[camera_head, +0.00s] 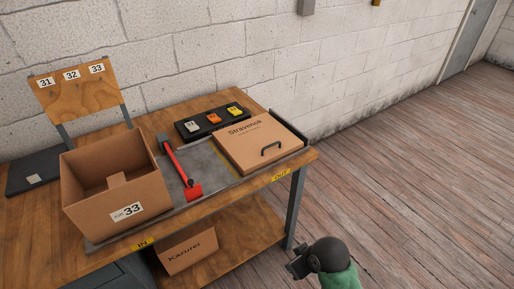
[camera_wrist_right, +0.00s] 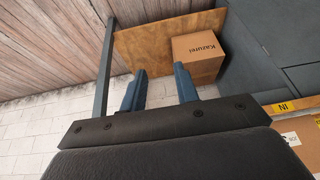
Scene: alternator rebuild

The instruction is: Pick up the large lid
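A flat cardboard piece marked "Stravenok" (camera_head: 249,139), with a black bar handle (camera_head: 271,149) near its front right, lies at the right end of the workbench; it looks like the large lid. Whether a box lies under it I cannot tell. My right gripper (camera_head: 294,267) is off the bench's front right, low and apart from the lid. In the right wrist view the fingers (camera_wrist_right: 161,92) are spread with nothing between them. The lid's lettering does not show there. My left gripper is not in view.
An open cardboard box marked 33 (camera_head: 92,200) stands at the bench's left. A red-handled tool (camera_head: 180,168) lies mid-bench, with a black tray (camera_head: 191,128) of small coloured items behind. A "Kazurei" box (camera_head: 188,252) sits on the lower shelf. Floor to the right is clear.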

